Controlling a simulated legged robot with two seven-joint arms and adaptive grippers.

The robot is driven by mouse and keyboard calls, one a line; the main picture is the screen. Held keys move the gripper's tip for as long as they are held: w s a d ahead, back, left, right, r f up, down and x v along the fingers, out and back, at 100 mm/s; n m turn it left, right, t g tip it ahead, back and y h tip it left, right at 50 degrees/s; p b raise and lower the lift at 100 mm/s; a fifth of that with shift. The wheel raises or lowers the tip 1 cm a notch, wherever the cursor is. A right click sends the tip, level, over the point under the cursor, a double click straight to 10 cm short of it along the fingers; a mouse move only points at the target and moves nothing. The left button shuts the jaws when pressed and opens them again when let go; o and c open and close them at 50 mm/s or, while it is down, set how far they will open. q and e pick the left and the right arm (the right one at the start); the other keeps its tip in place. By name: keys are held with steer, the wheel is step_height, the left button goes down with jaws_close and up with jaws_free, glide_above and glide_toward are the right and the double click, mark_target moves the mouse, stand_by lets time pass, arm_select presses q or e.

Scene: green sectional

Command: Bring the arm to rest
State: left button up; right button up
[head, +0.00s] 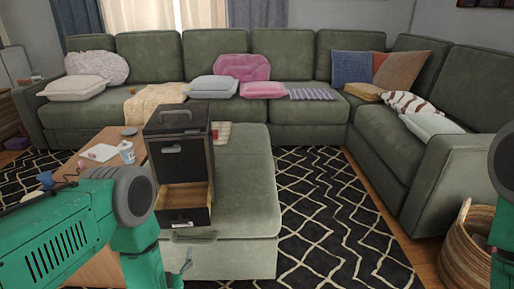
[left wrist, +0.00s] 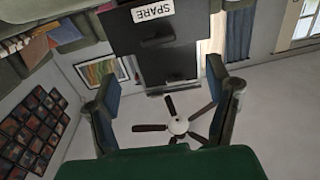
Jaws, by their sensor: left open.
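My left arm (head: 60,235) comes in from the left in the head view, bent down at the elbow in front of the small dark cabinet (head: 180,150). My left gripper (left wrist: 160,75) shows in the left wrist view with its two fingers spread apart and nothing between them. In the head view only a small part of it shows, low beside the cabinet's open drawer. Part of my right arm (head: 505,200) shows at the right edge; its gripper is out of view.
The cabinet stands on the green ottoman (head: 250,190), its lower drawer (head: 183,205) pulled open. A wooden table (head: 100,150) with a cup (head: 127,152) is at left. A green sectional (head: 290,110) lines the back and right. A patterned rug (head: 330,210) and wicker basket (head: 465,250) lie right.

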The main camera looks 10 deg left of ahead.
arm_select(q)
steer(key=s+d+r+m+g+h+p, duration=0.1)
steer(key=s+d+g+h+p, duration=0.1)
steer(key=s+g, duration=0.3)
steer(key=s+d+r+m+g+h+p, duration=0.1)
steer(key=s+g, duration=0.4)
steer(key=s, duration=0.8)
steer(key=s+d+r+m+g+h+p, duration=0.2)
steer(key=s+g, duration=0.4)
steer(key=s, duration=0.4)
steer(key=shift+d+r+h+p, duration=0.35)
steer(key=shift+h+p, duration=0.15)
steer(key=shift+p, duration=0.7)
